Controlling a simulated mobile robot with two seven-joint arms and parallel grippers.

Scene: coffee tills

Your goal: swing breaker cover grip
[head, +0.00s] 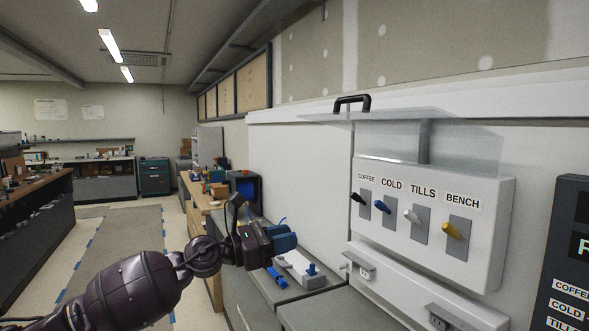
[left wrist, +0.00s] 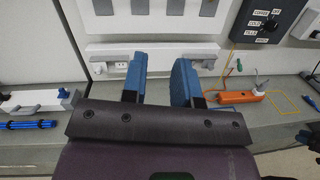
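The breaker box (head: 488,195) is white and hangs on the wall at right. It has several levers labelled COFFEE, COLD, TILLS and BENCH. A clear cover (head: 405,114) sticks out above the levers, raised, with a black grip (head: 352,102) at its outer edge. The levers are uncovered. My left gripper (head: 290,241) is left of the box and lower than the grip, apart from both. In the left wrist view its blue fingers (left wrist: 160,75) are spread with nothing between them; the lower part of the box (left wrist: 150,25) shows beyond.
A socket strip (head: 400,290) is below the box. A white device with a blue knob (head: 300,271) sits on the counter (head: 330,309) near my left gripper. A dark panel (head: 570,250) is at far right. An orange power strip (left wrist: 240,97) lies on the counter.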

